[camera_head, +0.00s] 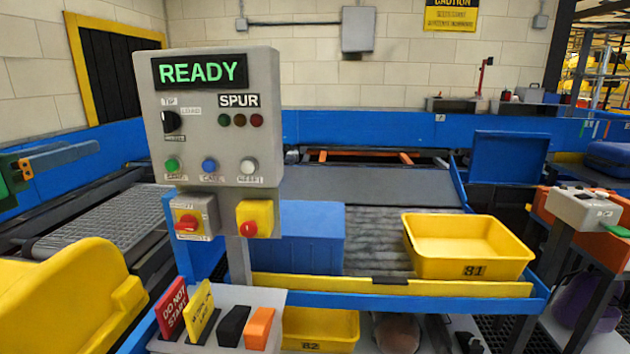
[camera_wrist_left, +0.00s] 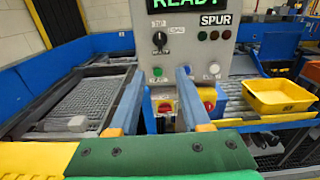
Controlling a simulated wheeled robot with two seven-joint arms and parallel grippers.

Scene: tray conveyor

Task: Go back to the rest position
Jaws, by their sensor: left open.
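My left gripper (camera_head: 85,152) shows at the left edge of the head view, with its fingers pointing right towards the grey control panel (camera_head: 207,120). In the left wrist view the two blue-grey fingers of the left gripper (camera_wrist_left: 160,78) stand apart with nothing between them. The control panel (camera_wrist_left: 187,45) is beyond them; the fingers overlap its lower part in the picture, and no contact is visible. Its display reads READY in green. Below are a black knob and green, blue and white buttons. My right gripper is not in view.
Two switch boxes (camera_head: 255,218) with red knobs hang under the panel. A yellow tray (camera_head: 468,268) marked 81 sits on the conveyor to the right, near a blue box (camera_head: 313,238). A mesh conveyor (camera_head: 100,220) lies left. A desk box (camera_head: 215,340) holds upright signs and colored blocks.

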